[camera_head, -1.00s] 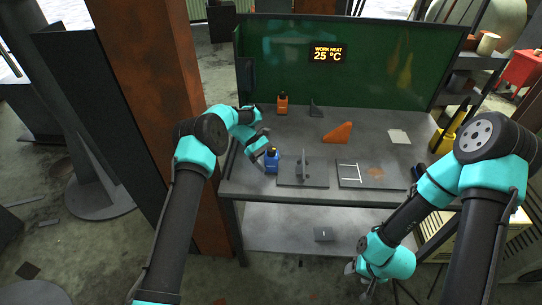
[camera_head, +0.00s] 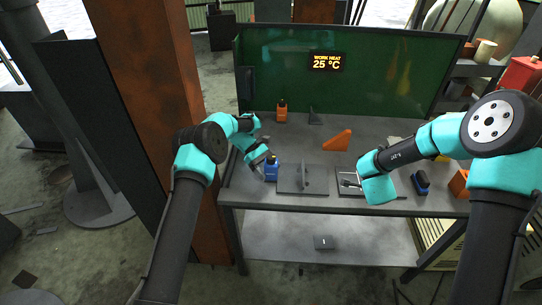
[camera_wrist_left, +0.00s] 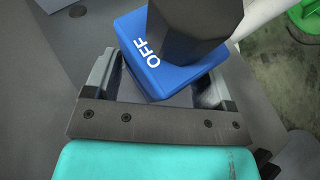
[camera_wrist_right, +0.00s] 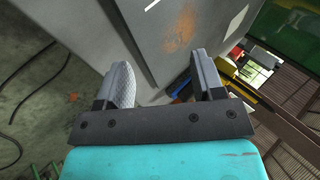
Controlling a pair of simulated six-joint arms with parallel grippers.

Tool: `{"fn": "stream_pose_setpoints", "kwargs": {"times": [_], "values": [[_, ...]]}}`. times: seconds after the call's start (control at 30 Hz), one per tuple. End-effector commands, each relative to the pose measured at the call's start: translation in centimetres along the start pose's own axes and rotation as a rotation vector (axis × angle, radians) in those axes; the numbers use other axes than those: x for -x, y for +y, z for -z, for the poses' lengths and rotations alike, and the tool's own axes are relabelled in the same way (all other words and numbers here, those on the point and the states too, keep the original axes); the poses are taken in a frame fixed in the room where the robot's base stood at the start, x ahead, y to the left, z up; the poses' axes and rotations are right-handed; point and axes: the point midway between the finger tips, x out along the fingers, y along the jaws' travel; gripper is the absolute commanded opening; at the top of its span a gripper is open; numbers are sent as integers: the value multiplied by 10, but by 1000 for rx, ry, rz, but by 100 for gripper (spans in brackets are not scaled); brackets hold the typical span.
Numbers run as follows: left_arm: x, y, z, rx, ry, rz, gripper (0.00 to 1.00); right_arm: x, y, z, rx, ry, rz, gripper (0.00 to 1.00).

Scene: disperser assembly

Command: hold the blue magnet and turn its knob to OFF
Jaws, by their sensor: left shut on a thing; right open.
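The blue magnet (camera_head: 272,173) stands at the left front of the workbench. In the left wrist view it is a blue block (camera_wrist_left: 140,50) with white OFF lettering on its top and a dark knob (camera_wrist_left: 188,25) above it. The knob's pointing direction cannot be made out. My left gripper (camera_head: 267,158) is shut on the magnet, with one finger on each side. My right gripper (camera_head: 347,182) is open and empty, to the right of the magnet near the bench front. The right wrist view shows nothing between its fingers (camera_wrist_right: 163,70).
A grey plate with an upright piece (camera_head: 289,187) stands between the grippers. An orange block (camera_head: 282,112), a grey wedge (camera_head: 314,117) and an orange wedge (camera_head: 338,139) sit farther back. A dark blue item (camera_head: 421,184) lies at the right. A green panel (camera_head: 290,70) closes the back.

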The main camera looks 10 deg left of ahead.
Motion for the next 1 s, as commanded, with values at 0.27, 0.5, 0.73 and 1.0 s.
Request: {"fn": "stream_pose_setpoints", "kwargs": {"times": [0.27,0.5,0.73,1.0], "values": [[3,1,-2,-3,4,-6,37,19,-49,-61,-422,71,3,62],[3,1,-2,-3,4,-6,37,47,-82,-122,-789,110,-23,62],[3,1,-2,-4,4,-6,37,84,-108,-189,-1133,134,-84,62],[3,1,-2,-4,3,-6,37,143,-132,-275,-1509,162,-212,62]]}}
